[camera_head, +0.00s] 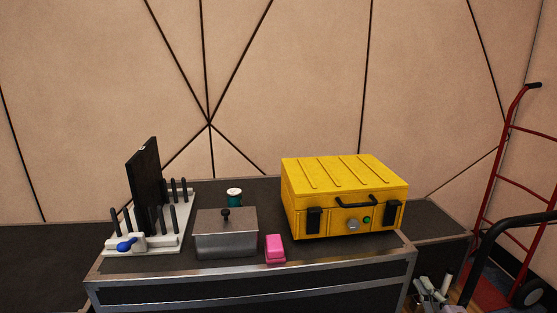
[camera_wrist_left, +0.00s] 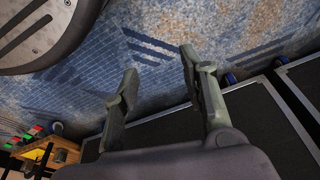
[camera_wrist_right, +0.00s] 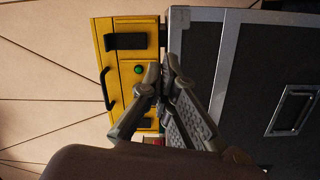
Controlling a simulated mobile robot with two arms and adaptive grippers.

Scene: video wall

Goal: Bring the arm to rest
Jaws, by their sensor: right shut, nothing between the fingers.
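My right gripper (camera_head: 434,289) is low at the bottom right of the head view, beside the right front corner of the black case. In the right wrist view its fingers (camera_wrist_right: 162,68) are together with nothing between them. The yellow case and the black case's side show beyond them. My left gripper does not show in the head view. In the left wrist view its fingers (camera_wrist_left: 158,65) are apart and empty, above the blue patterned carpet (camera_wrist_left: 155,50) and dark case tops (camera_wrist_left: 165,135).
On the black case (camera_head: 180,268) stand a yellow case (camera_head: 345,172), a grey lidded box (camera_head: 226,238), a pink block (camera_head: 275,248), a teal cup (camera_head: 234,196) and a pegged rack (camera_head: 175,240) holding a black panel (camera_head: 144,180). A red hand truck (camera_head: 497,165) stands at the right.

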